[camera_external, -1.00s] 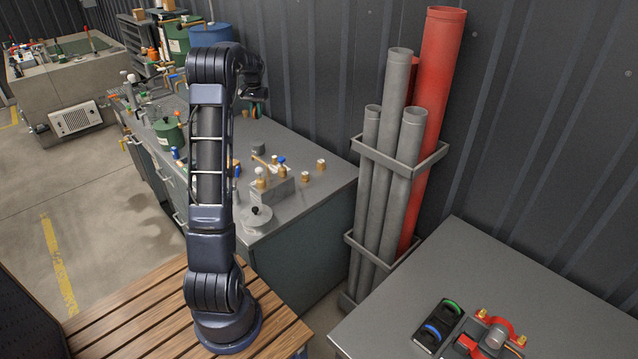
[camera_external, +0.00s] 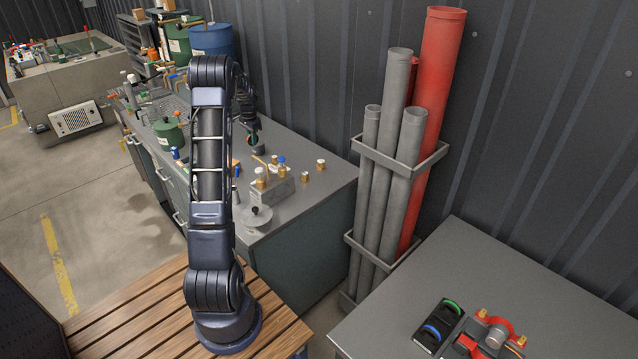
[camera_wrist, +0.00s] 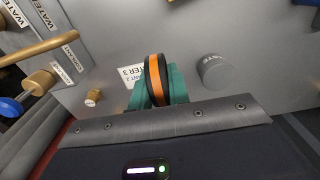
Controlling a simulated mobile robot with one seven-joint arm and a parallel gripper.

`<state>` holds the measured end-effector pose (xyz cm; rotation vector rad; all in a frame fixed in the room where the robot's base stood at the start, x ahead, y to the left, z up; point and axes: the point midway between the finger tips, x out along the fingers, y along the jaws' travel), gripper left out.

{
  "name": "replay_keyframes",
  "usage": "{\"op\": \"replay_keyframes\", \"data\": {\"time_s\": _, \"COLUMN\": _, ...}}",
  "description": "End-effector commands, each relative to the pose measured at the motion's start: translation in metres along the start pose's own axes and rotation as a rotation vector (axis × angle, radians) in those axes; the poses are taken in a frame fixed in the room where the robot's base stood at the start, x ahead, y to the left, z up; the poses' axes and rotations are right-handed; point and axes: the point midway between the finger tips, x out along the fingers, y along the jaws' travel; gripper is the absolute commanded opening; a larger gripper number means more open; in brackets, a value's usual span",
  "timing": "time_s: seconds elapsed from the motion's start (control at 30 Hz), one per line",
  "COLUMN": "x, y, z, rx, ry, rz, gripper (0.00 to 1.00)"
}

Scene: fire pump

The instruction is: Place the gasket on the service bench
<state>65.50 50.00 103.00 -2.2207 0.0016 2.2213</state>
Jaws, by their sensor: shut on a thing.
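My gripper (camera_wrist: 158,92) shows in the wrist view with green fingers shut on a black ring with an orange band, which I take for the gasket (camera_wrist: 154,78). The ring stands on edge between the fingers. In the external view my gripper (camera_external: 252,138) is low over the far side of the grey-topped bench (camera_external: 315,190). The held ring is too small to make out there. I cannot tell whether it touches the bench top. A white label on the grey surface is partly hidden behind the ring in the wrist view.
A short grey cylinder (camera_wrist: 215,71) is right of the ring. A manifold block with capped fittings (camera_external: 268,190) and small brass fittings (camera_external: 321,165) stand nearer on the bench. Upright pipes (camera_external: 402,150) stand right of it. A separate table (camera_external: 510,275) holds a black tray (camera_external: 437,326).

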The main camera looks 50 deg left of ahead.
Motion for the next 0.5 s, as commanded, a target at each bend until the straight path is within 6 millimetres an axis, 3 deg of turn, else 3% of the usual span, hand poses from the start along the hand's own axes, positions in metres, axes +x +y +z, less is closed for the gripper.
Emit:
{"op": "replay_keyframes", "data": {"time_s": 0.3, "x": 0.067, "y": 0.000, "z": 0.000, "rx": -0.001, "ry": -0.001, "rz": 0.002, "gripper": 0.00}}
{"op": "replay_keyframes", "data": {"time_s": 0.5, "x": 0.087, "y": 0.000, "z": 0.000, "rx": -0.001, "ry": 0.000, "rz": 0.000, "gripper": 0.00}}
